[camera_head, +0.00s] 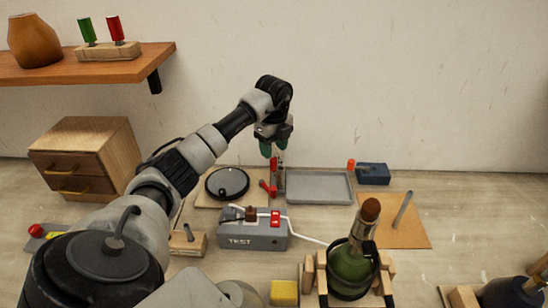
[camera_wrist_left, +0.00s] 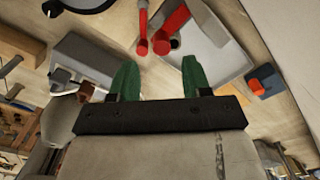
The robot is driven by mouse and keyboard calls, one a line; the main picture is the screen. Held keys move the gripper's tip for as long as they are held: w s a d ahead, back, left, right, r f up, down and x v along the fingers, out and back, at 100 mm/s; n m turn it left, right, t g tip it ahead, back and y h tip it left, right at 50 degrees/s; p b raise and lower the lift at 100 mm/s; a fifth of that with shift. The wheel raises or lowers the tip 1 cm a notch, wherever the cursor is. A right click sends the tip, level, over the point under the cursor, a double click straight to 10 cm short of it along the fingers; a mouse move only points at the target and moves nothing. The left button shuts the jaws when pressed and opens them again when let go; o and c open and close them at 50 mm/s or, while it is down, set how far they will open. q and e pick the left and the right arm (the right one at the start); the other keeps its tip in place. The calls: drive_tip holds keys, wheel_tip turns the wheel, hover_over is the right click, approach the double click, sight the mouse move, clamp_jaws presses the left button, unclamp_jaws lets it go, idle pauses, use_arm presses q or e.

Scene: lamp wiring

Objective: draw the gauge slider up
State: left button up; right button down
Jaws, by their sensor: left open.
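The gauge (camera_head: 279,183) stands as a slim grey upright between the round black dial and the grey tray. Red parts show on and beside it, one near its top (camera_head: 274,163) and one lower to its left (camera_head: 268,187); I cannot tell for sure which is the slider. My left gripper (camera_head: 272,149) points down with green fingertips just above the upper red part. In the left wrist view the gripper (camera_wrist_left: 157,78) is open, and two red bars (camera_wrist_left: 142,30) lie beyond the fingertips with nothing held. My right gripper is not in view.
A grey tray (camera_head: 320,201) lies right of the gauge, and a round black dial (camera_head: 227,183) lies left. A grey TEST box (camera_head: 252,240) with a red switch stands in front. A green bottle (camera_head: 350,268) stands in a wooden cradle at the front.

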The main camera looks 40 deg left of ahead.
sight(274, 160)
use_arm(q)
drive_tip(key=shift+w+f+p, duration=0.1)
drive_tip(key=shift+f+p, duration=0.25)
drive_tip(key=shift+f, duration=2.35)
drive_tip(key=shift+a, duration=0.1)
clamp_jaws()
